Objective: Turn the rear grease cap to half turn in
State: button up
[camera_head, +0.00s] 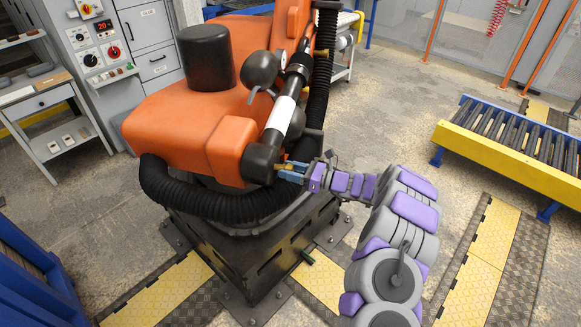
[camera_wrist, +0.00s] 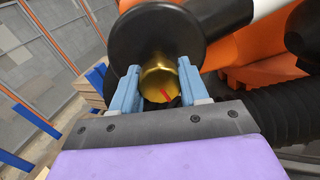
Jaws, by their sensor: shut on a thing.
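The rear grease cap (camera_wrist: 158,80) is a brass-coloured knob with a red mark on its face, set in a black round housing (camera_wrist: 165,35) in the wrist view. In the head view the cap is small, beside the lower end of the black and white cylinder on the orange robot (camera_head: 175,122). My gripper (camera_wrist: 158,88) has its blue fingers on both sides of the cap and is shut on it. My gripper also shows in the head view (camera_head: 287,173), reaching in from the right. The red mark slants in the wrist view.
A black corrugated hose (camera_head: 215,207) loops around the orange robot's base, close to my gripper. A second brass fitting (camera_head: 343,42) sits higher up the orange arm. A yellow-edged roller conveyor (camera_head: 490,150) stands at the right, with open floor before it.

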jog(key=shift+f+m+p, duration=0.2)
jog(key=shift+m+p, duration=0.15)
jog(key=shift+m, duration=0.45)
jog(key=shift+f, duration=0.1)
jog(key=o, duration=0.9)
jog(key=shift+w, duration=0.15)
jog(key=shift+o, duration=0.7)
jog(key=shift+a, duration=0.1)
jog(key=v, duration=1.7)
jog(key=shift+d+r, duration=0.3)
